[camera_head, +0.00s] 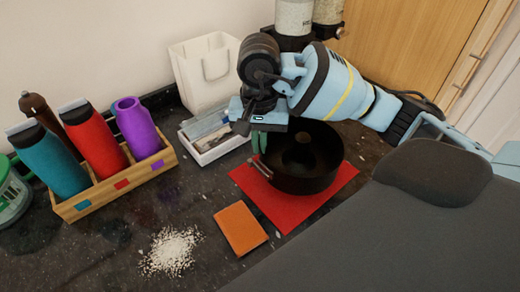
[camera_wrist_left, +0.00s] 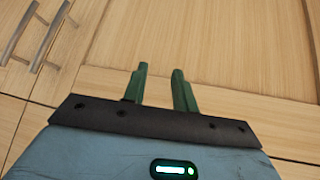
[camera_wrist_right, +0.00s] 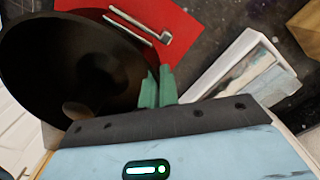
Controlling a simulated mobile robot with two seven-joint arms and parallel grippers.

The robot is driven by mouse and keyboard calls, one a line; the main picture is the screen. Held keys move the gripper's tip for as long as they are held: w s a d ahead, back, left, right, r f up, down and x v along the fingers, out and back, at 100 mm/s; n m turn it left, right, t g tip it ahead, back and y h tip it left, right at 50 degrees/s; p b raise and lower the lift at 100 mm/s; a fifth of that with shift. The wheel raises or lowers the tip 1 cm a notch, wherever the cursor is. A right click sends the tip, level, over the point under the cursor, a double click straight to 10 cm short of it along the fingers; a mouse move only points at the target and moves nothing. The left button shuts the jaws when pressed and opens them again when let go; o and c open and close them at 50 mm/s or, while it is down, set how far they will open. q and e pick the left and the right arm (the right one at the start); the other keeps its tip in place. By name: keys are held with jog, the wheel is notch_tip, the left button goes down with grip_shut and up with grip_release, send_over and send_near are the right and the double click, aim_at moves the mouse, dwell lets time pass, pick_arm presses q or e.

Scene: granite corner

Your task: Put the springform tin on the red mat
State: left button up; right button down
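The dark springform tin (camera_head: 322,181) is over the red mat (camera_head: 283,215), upright as far as I can see. I cannot tell for sure whether its base touches the mat. Its metal clasp (camera_head: 262,169) faces left; it also shows in the right wrist view (camera_wrist_right: 130,30). My right gripper (camera_head: 259,147) is at the tin's far left rim, fingers pointing down. In the right wrist view its green fingers (camera_wrist_right: 158,88) are close together on the tin's wall. My left gripper (camera_wrist_left: 160,90) is open and empty, facing wooden cabinet doors, outside the head view.
A white tray (camera_head: 216,151) stands close left of the right gripper, with a white bag-like holder (camera_head: 204,75) behind. A wooden crate (camera_head: 120,185) holds several bottles. An orange square (camera_head: 240,228) and white crumbs (camera_head: 171,251) lie in front. Dark counter between them is clear.

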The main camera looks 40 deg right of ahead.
notch_tip(320, 180, down, 3)
jog(key=shift+r, duration=0.15)
jog(key=shift+f, duration=0.2)
jog(key=c, duration=1.7)
grip_release()
jog(key=shift+r, duration=0.1)
